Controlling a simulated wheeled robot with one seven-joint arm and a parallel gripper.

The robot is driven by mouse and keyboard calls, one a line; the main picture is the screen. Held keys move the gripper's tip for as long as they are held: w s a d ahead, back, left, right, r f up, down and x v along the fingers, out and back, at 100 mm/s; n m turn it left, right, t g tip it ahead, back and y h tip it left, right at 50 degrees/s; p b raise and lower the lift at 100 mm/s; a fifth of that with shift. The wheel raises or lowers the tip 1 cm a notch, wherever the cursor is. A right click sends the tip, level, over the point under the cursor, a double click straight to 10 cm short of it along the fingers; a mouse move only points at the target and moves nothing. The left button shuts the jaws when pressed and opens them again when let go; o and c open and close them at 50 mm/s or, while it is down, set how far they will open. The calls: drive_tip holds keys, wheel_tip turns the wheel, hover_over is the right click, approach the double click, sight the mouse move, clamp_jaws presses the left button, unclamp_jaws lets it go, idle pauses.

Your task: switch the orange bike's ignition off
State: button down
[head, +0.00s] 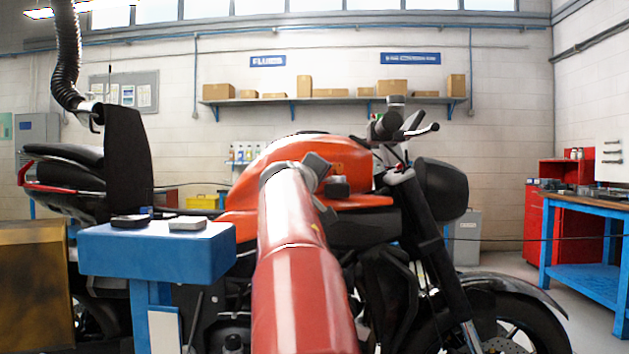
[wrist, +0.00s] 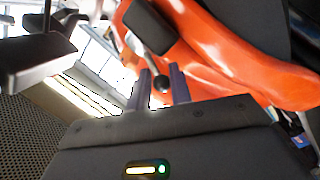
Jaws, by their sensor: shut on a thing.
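The orange bike (head: 240,190) stands side-on across the head view, its handlebar at the right. Its orange bodywork also fills the upper right of the wrist view (wrist: 220,45). My gripper (wrist: 161,78) has its two grey fingers on either side of a small dark round knob (wrist: 160,87), which looks like the ignition key. The fingers are shut on it. A thin stem runs from the knob up and left. Its turn position cannot be told. In the head view my red arm reaches over the bike's middle, and the fingertips and key cannot be made out.
A blue stand (head: 160,255) with small dark and grey items is left of my arm. A black hose (head: 68,50) hangs at the upper left. A blue workbench (head: 585,275) and red cabinet (head: 540,225) stand at the right, with open floor before them.

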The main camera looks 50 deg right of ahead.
drive_tip(key=c, duration=1.3)
unclamp_jaws()
drive_tip(key=b+v, duration=0.2)
drive_tip(key=v, duration=0.6)
drive_tip(key=shift+b, duration=0.4)
drive_tip(key=shift+w, duration=0.1)
drive_tip(key=shift+c, duration=0.3)
